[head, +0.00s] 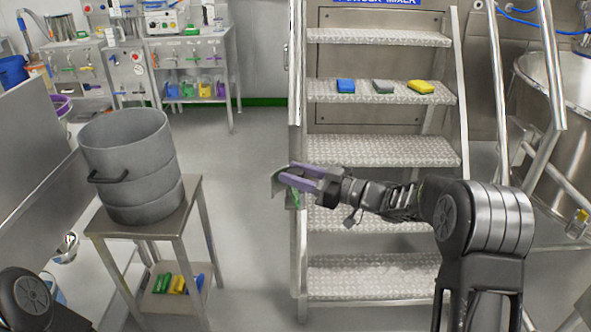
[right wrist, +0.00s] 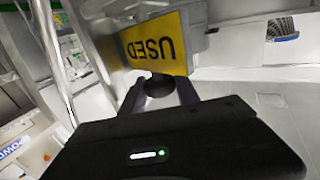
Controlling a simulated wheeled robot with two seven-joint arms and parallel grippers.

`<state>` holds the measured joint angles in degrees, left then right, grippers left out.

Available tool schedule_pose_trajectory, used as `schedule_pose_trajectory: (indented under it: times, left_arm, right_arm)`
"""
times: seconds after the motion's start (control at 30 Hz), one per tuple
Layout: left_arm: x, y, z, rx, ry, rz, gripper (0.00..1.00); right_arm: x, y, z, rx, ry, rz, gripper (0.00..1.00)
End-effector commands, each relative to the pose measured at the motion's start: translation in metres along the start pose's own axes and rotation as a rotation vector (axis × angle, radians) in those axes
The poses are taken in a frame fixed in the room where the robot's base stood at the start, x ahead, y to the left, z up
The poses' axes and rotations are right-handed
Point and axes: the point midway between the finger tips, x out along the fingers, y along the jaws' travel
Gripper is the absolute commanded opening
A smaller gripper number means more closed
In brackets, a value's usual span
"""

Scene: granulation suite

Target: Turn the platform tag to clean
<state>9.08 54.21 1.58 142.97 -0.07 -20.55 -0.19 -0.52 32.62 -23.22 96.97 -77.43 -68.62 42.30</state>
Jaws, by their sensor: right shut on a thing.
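The platform tag (right wrist: 155,45) shows in the right wrist view as a yellow plate with the word USED upside down. It is tilted in that picture. My right gripper (right wrist: 160,88) is shut on it, with the fingers at its lower edge. In the head view my right gripper (head: 292,178) reaches left across the steps to the left stair rail. A small grey plate (head: 278,186) shows at its fingertips, with a bit of green just below. The tag's yellow face cannot be made out there. Only a link of my left arm shows at bottom left; its gripper is out of view.
Metal steps (head: 380,150) stand behind my right arm, with blue, grey and yellow blocks (head: 383,87) on one tread. A steel drum (head: 130,165) stands on a small table (head: 190,195) at left. The floor (head: 245,220) between table and steps is clear.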

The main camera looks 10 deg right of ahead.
Motion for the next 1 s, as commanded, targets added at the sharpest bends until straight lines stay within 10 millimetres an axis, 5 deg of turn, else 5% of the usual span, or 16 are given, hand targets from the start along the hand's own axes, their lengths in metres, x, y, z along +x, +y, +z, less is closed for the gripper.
schedule_pose_trajectory:
  times: [0.33,0.83,0.87,1.0]
  left_arm:
    - [-0.015,0.006,0.0,0.0,0.0,0.0,1.0]
    - [-0.016,0.006,0.0,0.0,0.0,0.0,1.0]
    - [-0.016,0.006,0.0,0.0,0.0,0.0,1.0]
    - [-0.016,0.006,0.0,0.0,0.0,0.0,1.0]
  right_arm:
    - [0.0,0.001,-0.001,-0.002,0.0,-0.17,0.0]
    - [0.0,0.001,-0.001,-0.002,0.002,-0.198,0.0]
    - [0.0,0.001,-0.001,-0.002,0.002,-0.198,0.39]
    - [0.001,0.0,-0.001,-0.002,0.002,-0.198,0.5]
